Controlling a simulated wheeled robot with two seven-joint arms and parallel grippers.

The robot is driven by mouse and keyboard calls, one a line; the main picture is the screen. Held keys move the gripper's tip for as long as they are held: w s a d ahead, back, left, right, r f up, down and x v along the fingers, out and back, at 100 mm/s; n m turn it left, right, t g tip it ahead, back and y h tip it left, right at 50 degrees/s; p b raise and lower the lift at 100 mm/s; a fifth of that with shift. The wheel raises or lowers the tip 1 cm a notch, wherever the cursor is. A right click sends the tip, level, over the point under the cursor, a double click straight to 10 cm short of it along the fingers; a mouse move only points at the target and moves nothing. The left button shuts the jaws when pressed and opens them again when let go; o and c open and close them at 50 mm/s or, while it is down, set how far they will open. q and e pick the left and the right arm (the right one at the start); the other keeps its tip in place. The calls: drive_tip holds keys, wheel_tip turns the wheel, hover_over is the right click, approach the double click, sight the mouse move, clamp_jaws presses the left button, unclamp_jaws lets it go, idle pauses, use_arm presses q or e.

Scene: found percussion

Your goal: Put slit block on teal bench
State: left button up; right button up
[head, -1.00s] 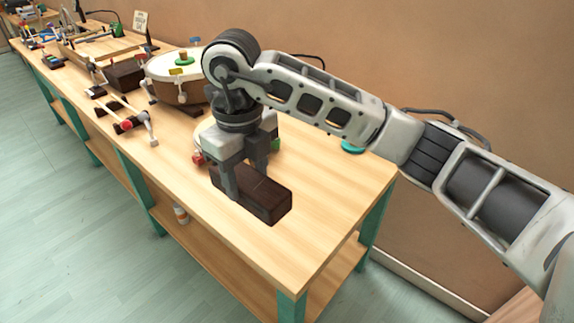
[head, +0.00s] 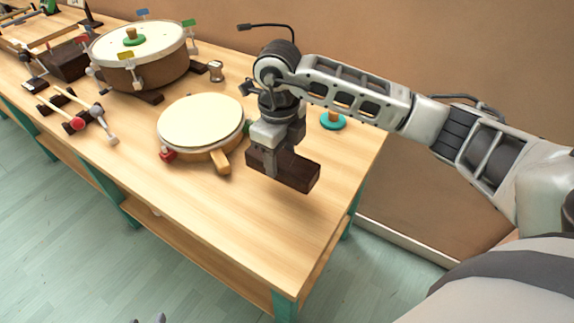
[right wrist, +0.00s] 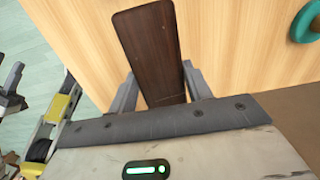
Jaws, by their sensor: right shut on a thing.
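The slit block (head: 295,172) is a dark brown wooden bar held in my right gripper (head: 270,165). The right fingers are shut on its sides; in the right wrist view the block (right wrist: 150,50) points away between them. The block is over the right end of the teal bench (head: 240,235), which has a light wood top and teal legs. I cannot tell whether the block touches the top. Small grey tips at the bottom edge of the head view seem to be my left gripper (head: 148,320); most of it is cut off.
A round pale drum with a wooden handle (head: 221,163) lies just left of the block. A larger drum (head: 150,72), mallets (head: 80,122) and a dark box (head: 70,64) stand farther left. A teal disc (head: 333,121) lies behind. The front right of the bench top is clear.

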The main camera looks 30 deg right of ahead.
sight(287, 166)
drive_tip(key=shift+d+f, duration=0.4)
drive_tip(key=shift+f, duration=0.1)
drive_tip(key=f, duration=0.3)
drive_tip(key=shift+d, duration=0.35)
drive_tip(key=shift+f, duration=0.4)
